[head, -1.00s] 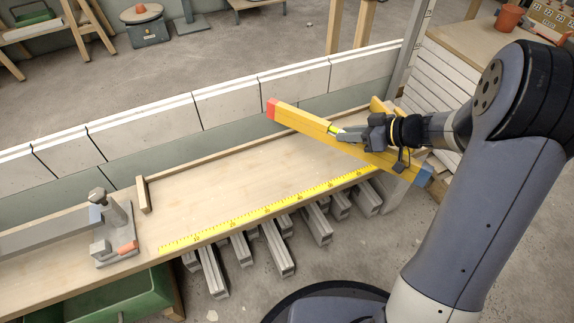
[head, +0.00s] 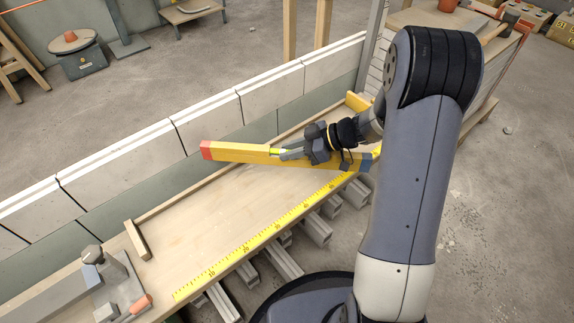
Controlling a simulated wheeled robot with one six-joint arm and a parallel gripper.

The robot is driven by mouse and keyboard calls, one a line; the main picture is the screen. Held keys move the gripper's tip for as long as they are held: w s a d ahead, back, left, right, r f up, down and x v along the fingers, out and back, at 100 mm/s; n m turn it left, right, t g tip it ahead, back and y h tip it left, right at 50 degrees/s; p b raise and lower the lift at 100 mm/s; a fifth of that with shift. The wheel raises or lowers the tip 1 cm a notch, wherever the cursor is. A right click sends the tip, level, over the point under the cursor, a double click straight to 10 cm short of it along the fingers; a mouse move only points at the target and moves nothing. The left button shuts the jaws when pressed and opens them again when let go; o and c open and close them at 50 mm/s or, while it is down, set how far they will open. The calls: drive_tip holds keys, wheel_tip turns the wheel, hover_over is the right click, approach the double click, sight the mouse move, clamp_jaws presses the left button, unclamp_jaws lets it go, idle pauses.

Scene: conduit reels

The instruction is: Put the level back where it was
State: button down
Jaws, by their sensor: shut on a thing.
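The level (head: 245,153) is a long yellow bar with a red end at the left and a blue end at the right. My gripper (head: 290,154) is shut on it near its middle. The level appears to be held above the wooden bench (head: 205,225), spanning its far part, with its blue end by the yellow measuring strip. The gripper and wrist hide part of the level. Whether it touches anything beneath cannot be told.
A yellow measuring strip (head: 245,248) runs along the bench's front edge. A wooden stop (head: 137,240) and a metal clamp fixture (head: 112,285) stand at the left. A low white block wall (head: 150,150) runs behind. Grey profiles (head: 283,262) stick out below the bench.

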sight(291, 163)
drive_tip(key=shift+f+b, duration=0.55)
drive_tip(key=shift+f, duration=1.7)
drive_tip(key=shift+f+b, duration=0.5)
drive_tip(key=shift+b, duration=0.55)
drive_tip(key=c, duration=1.2)
unclamp_jaws()
drive_tip(key=shift+r, duration=0.1)
drive_tip(key=r+p, duration=0.1)
drive_tip(key=p, duration=0.1)
drive_tip(key=shift+r+p, duration=0.25)
drive_tip(key=shift+p, duration=0.15)
drive_tip(key=p+v, duration=0.1)
drive_tip(key=v, duration=0.4)
drive_tip(key=p+v, duration=0.1)
drive_tip(key=v, duration=0.5)
drive_tip(key=shift+d, duration=0.4)
